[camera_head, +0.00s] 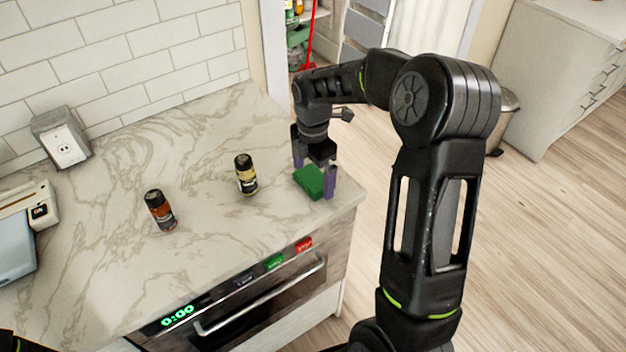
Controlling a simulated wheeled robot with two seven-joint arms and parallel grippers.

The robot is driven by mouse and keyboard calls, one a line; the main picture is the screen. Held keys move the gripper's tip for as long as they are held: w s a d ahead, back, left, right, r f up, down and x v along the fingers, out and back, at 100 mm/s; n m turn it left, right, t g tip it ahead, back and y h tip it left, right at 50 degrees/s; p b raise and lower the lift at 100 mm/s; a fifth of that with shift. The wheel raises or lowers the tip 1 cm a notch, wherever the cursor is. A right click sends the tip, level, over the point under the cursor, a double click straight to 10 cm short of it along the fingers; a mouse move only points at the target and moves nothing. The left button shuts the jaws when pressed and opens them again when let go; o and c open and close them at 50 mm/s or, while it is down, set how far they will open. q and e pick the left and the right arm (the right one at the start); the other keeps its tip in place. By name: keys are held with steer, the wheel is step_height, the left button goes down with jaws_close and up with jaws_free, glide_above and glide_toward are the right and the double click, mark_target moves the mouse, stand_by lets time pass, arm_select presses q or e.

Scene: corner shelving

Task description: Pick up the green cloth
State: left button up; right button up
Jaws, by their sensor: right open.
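The green cloth (307,182) looks like a small folded block and lies on the marble countertop (215,225) near its right front corner. My right gripper (314,180) points down over it, open, with its purple fingers on either side of the cloth. One finger is behind the cloth and the other is at its right. I cannot tell whether the fingers touch it. My left gripper is not in view.
A dark-capped bottle (246,175) stands just left of the cloth. A second bottle with an orange-brown body (160,211) stands farther left. A white appliance (27,210) is at the left edge. An oven handle (262,297) juts below the counter's front edge.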

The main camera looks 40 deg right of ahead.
mark_target(313, 177)
steer(key=shift+c, duration=0.2)
steer(key=c, duration=1.1)
steer(key=shift+r, duration=0.15)
steer(key=shift+c, duration=0.2)
step_height(313, 177, up, 10)
steer(key=b, duration=0.1)
steer(key=shift+b, duration=0.35)
